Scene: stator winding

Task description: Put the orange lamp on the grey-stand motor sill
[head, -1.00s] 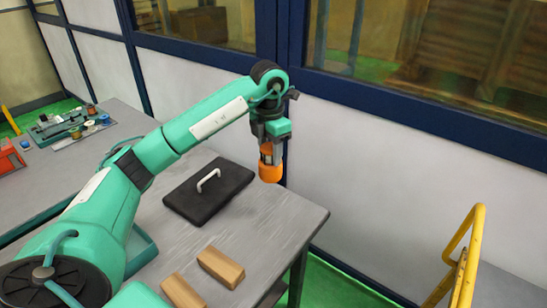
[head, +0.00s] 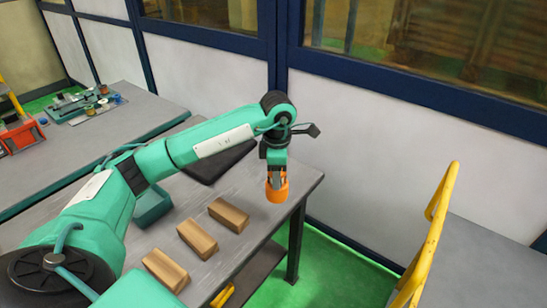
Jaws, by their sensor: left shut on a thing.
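My left gripper (head: 276,178) points down near the right end of the grey table in the head view. It is shut on the orange lamp (head: 277,190) and holds it by its upper part. The lamp looks to be above the table's right edge; the exact height is hard to tell. My right gripper is not in view. No grey-stand motor sill can be made out in this view.
Several wooden blocks (head: 197,238) lie on the grey table (head: 262,218). A black flat case (head: 215,162) is partly hidden behind my arm. A teal bin (head: 152,205) stands beside my arm. A yellow rail (head: 428,240) rises at the right. A second bench (head: 60,160) stands at the left.

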